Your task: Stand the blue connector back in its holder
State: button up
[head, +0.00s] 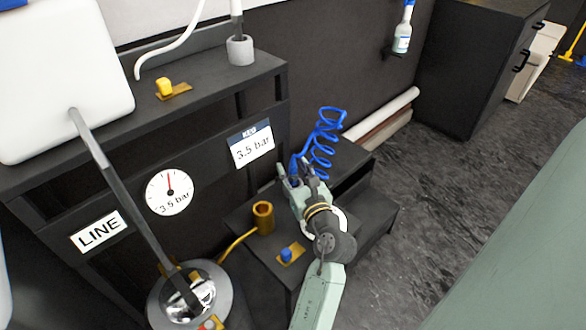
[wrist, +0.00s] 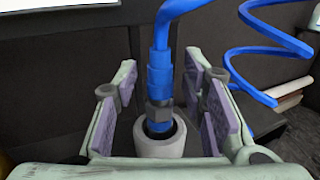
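The blue connector (wrist: 158,80), with a dark nut and a blue lower end, is upright in the wrist view. Its lower end is inside the dark mouth of the pale grey round holder (wrist: 160,147). How deep it sits is hard to tell. My gripper (wrist: 163,108) is open, with one finger on each side of the connector and a visible gap on both sides. In the head view my gripper (head: 293,172) is at the black bench, and the connector (head: 293,166) shows partly between the fingers. The holder is hidden there by my gripper.
A coiled blue hose (head: 322,140) rises behind my gripper. A brass cup (head: 263,217) and a blue knob (head: 286,254) on a brass plate are to the left on the bench. A 3.5 bar sign (head: 252,146) is on the panel behind. Open floor (head: 440,190) lies right.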

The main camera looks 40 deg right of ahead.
jog(key=shift+r, duration=0.2)
jog(key=b+v, duration=0.1)
jog(key=v, duration=1.1)
jog(key=shift+b, duration=0.4)
